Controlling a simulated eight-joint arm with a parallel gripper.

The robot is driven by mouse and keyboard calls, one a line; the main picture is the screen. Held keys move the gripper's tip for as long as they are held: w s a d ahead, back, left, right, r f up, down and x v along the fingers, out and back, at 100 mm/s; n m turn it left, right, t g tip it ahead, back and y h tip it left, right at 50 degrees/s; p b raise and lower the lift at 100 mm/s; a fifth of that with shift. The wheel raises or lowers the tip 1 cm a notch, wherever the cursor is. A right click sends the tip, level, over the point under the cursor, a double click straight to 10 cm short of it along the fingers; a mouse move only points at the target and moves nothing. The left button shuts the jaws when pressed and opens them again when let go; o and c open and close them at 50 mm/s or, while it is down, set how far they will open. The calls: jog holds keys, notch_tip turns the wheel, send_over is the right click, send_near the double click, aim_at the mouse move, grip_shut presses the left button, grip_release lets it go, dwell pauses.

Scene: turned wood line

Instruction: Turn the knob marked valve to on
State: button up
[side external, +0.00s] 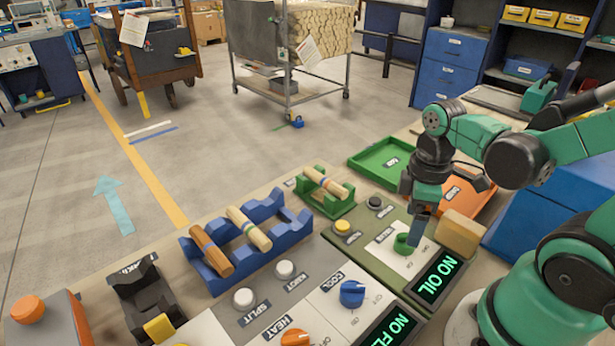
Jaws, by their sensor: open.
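A green knob (403,243) sits on a white plate on the green panel, right of centre. Small position marks lie around the knob, also too small to read. My gripper (416,236) points down at the knob's right side, its fingers open. The fingers hide part of the knob, and I cannot tell whether they touch it. A display beside the knob (438,277) reads NO OIL.
A yellow button (342,227) and a black button (375,202) are on the same panel. A blue knob (352,293) marked COOL and an orange knob (295,338) marked HEAT are nearer. A wooden block (460,234) stands close right of my gripper. A green tray (372,164) lies behind.

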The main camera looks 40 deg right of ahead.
jog(key=shift+f, duration=2.05)
grip_shut()
